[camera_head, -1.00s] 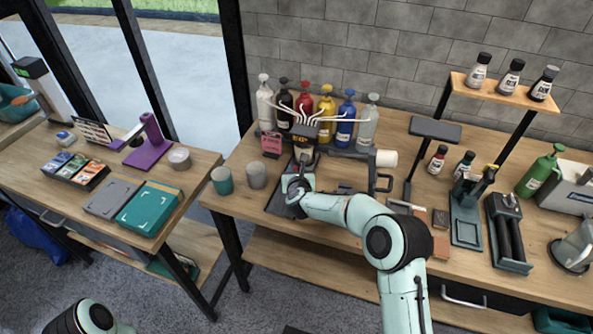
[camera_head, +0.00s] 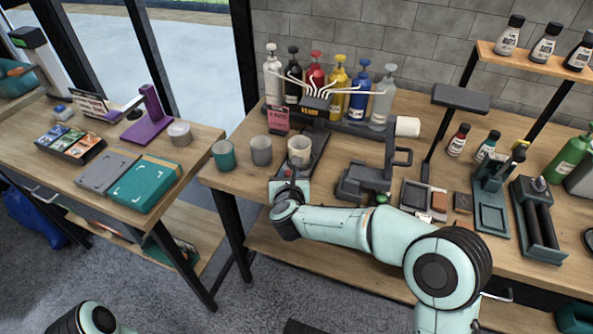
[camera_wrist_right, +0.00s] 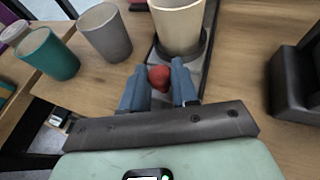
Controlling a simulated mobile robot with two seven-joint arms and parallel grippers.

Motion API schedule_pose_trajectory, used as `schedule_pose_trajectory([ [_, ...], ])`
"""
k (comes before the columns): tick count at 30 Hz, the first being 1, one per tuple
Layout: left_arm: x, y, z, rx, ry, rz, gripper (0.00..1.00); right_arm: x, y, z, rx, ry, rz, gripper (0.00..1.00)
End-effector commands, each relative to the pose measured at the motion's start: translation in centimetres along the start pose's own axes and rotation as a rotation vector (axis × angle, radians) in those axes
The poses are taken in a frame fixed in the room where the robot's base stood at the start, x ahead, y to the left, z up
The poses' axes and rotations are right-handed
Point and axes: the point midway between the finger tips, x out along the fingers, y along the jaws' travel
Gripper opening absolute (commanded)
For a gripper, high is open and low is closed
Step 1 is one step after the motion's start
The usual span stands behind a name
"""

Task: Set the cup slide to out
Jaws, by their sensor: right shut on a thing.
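The cup slide is a dark narrow track (camera_head: 319,144) running forward from under the pump dispenser (camera_head: 316,108). A cream cup (camera_head: 300,151) stands upright on its round dark holder, in front of the dispenser. In the right wrist view the cup (camera_wrist_right: 178,24) sits in the holder (camera_wrist_right: 184,50) just beyond my fingers. My right gripper (camera_wrist_right: 159,88) is shut on the slide's red knob (camera_wrist_right: 159,77), at the near end of the slide. In the head view my right gripper (camera_head: 290,182) is at the table's front part. My left gripper is out of view.
A teal cup (camera_head: 224,155) and a grey cup (camera_head: 261,151) stand left of the slide. A dark machine with a handle (camera_head: 365,180) stands to its right. Several pump bottles line the back. The table's front edge is close to my right gripper.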

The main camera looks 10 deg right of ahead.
Motion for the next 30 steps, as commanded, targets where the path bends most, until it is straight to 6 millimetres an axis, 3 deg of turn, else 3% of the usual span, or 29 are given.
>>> schedule_pose_trajectory([
  [9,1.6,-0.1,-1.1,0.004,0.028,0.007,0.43,-3.1,1.4,-1.4,-0.001,0.001,0.0,0.0],
  [23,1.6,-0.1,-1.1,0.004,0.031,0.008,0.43,-3.6,1.7,-1.6,-0.001,0.006,0.003,0.0],
  [24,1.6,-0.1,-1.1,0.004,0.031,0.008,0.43,-3.6,1.7,-1.6,0.0,0.006,0.003,0.42],
  [25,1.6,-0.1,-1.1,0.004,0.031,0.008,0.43,-3.6,1.7,-1.6,0.0,0.006,0.003,0.52],
  [30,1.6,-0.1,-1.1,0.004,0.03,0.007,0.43,-3.6,1.6,-1.5,0.0,0.003,0.001,0.52],
])
